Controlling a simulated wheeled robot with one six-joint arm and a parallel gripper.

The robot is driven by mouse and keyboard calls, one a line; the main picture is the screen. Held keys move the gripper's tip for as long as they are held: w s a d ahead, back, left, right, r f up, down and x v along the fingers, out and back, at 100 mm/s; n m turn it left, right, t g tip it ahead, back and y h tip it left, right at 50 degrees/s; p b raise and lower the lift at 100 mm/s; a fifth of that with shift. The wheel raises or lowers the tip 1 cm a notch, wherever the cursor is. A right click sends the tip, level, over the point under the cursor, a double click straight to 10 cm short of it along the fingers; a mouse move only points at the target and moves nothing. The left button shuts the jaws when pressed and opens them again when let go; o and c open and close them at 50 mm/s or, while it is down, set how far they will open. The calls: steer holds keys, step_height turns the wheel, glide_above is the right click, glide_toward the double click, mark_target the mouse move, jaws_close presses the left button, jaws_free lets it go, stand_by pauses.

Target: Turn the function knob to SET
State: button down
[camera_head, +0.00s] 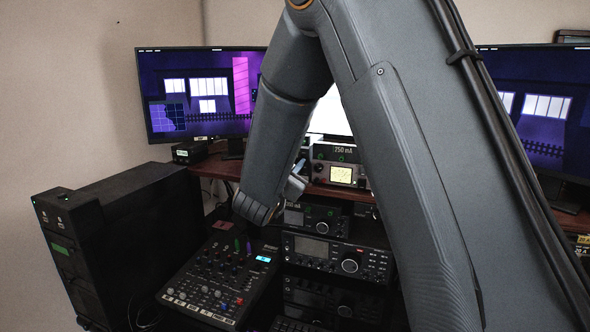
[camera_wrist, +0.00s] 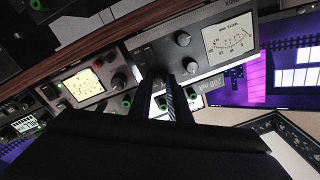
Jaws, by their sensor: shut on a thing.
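A grey tuner panel (camera_wrist: 205,62) with a white needle meter (camera_wrist: 229,40) lies across the upper middle of the wrist view. Two round knobs, one upper (camera_wrist: 183,38) and one lower (camera_wrist: 190,66), stand beside the meter. My gripper (camera_wrist: 161,83) is at the same panel, its two dark fingers shut on a dark knob between the tips. I take this for the function knob; the fingers hide most of it, and its pointer and labels cannot be read. In the head view my gripper (camera_head: 299,172) shows only partly, in front of the shelf gear.
A unit with a lit yellow meter (camera_wrist: 83,86) and a large knob (camera_wrist: 118,82) sits close beside the fingers. In the head view, a mixer (camera_head: 219,281) and radios (camera_head: 335,256) stand below the wooden shelf (camera_head: 215,167). A black computer case (camera_head: 125,240) stands left.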

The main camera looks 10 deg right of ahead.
steer(key=shift+m, duration=0.4)
steer(key=c, duration=1.7)
jaws_free()
steer(key=shift+d, duration=0.1)
steer(key=shift+o, duration=0.2)
steer(key=shift+s+b, duration=0.1)
steer(key=shift+b, duration=0.2)
steer(key=shift+s+a, duration=0.3)
steer(key=shift+a, duration=0.05)
steer(key=b+v, duration=0.2)
steer(key=v, duration=0.5)
